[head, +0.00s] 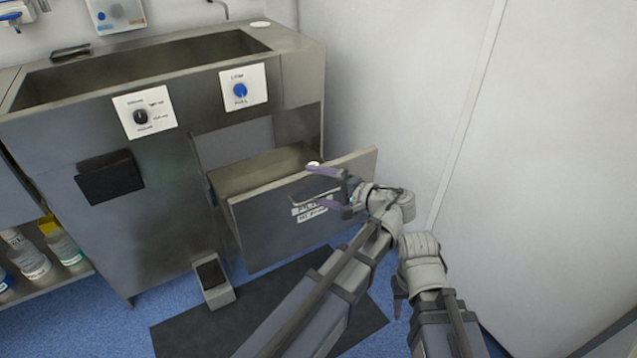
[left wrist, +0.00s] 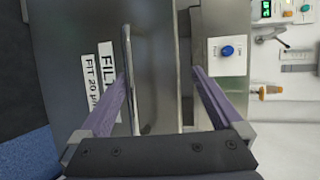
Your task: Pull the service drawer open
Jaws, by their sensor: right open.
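The service drawer (head: 285,225) stands pulled out of the steel sink cabinet, its inside showing behind the front. Its front carries white labels and a metal bar handle (head: 318,197). My left gripper (head: 314,187) is at the drawer front, fingers apart. In the left wrist view the handle (left wrist: 128,60) runs between the spread fingers, close to the left one; the other finger lies over the drawer's top edge side. The jaws are not closed on the handle. My right gripper (head: 398,305) is open and empty, low beside the left arm, partly hidden.
The cabinet (head: 160,215) holds a sink (head: 150,65) and dial panels (head: 243,87). A foot pedal (head: 213,282) stands on a dark mat (head: 180,330) below the drawer. Bottles (head: 62,243) sit on a shelf at left. A pale wall (head: 400,90) bounds the right side.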

